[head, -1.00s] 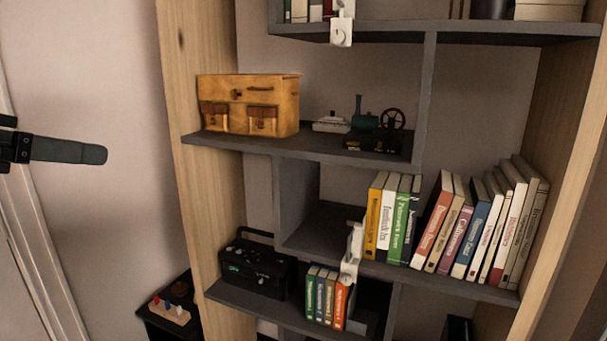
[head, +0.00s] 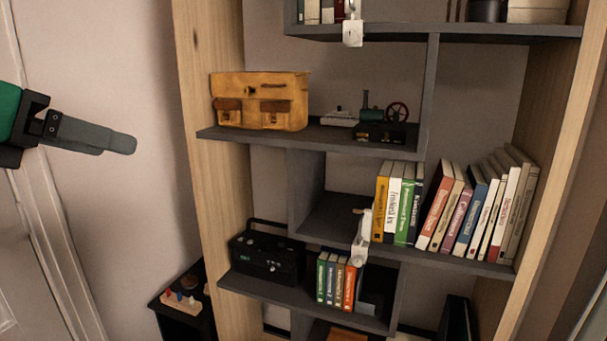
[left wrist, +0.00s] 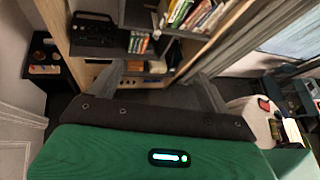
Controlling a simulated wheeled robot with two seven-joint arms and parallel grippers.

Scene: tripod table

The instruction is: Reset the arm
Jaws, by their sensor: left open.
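My left gripper (head: 128,144) comes in from the left edge in the head view, in front of the bare wall. It points to the right and is left of the bookshelf (head: 222,170), apart from it. In the left wrist view its two grey fingers (left wrist: 168,95) spread apart beyond the green wrist housing, with nothing between them. The left gripper is open and empty. My right gripper is in neither view.
The shelf holds a tan bag (head: 259,101), a toy steam engine (head: 382,124), a black radio (head: 265,253) and several books (head: 465,212). A small dark stand (head: 186,301) is at its lower left. Open wall lies around the gripper.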

